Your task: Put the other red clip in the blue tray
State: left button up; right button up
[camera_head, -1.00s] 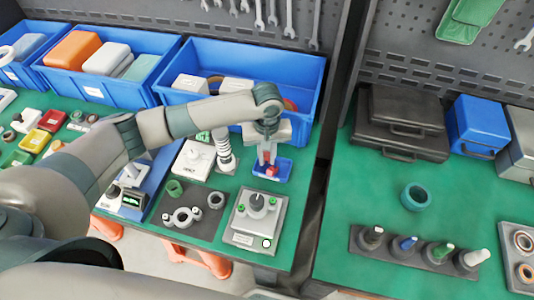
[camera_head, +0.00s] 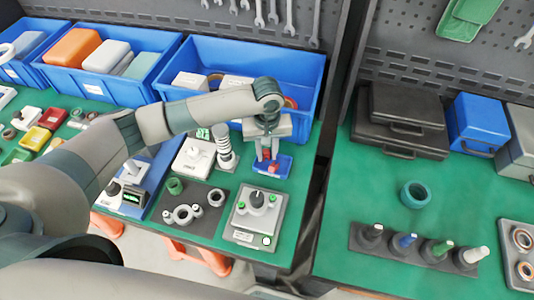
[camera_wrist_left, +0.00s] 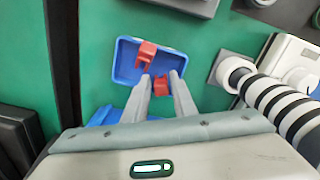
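The small blue tray (camera_head: 285,168) stands on the green bench under my left gripper; it also shows in the left wrist view (camera_wrist_left: 125,68). One red clip (camera_wrist_left: 147,54) lies in the tray. The other red clip (camera_wrist_left: 160,83) is at the tray's near side, between the fingertips of my left gripper (camera_wrist_left: 160,76). The fingers are spread, one on each side of that clip. In the head view my left gripper (camera_head: 267,157) points down over the tray, and the fingers partly cover the clips. My right gripper is not in view.
A black-and-white striped post (camera_head: 226,155) stands close left of the tray. A grey test device (camera_head: 254,217) is in front of it. A large blue bin (camera_head: 290,65) is behind. The bench edge and a gap lie to the right.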

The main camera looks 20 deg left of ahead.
aim_at(267, 153)
pick_arm(q)
notch_tip(267, 153, up, 12)
jog(key=b, duration=0.2)
jog(key=shift+f, duration=0.1)
dwell(1.5)
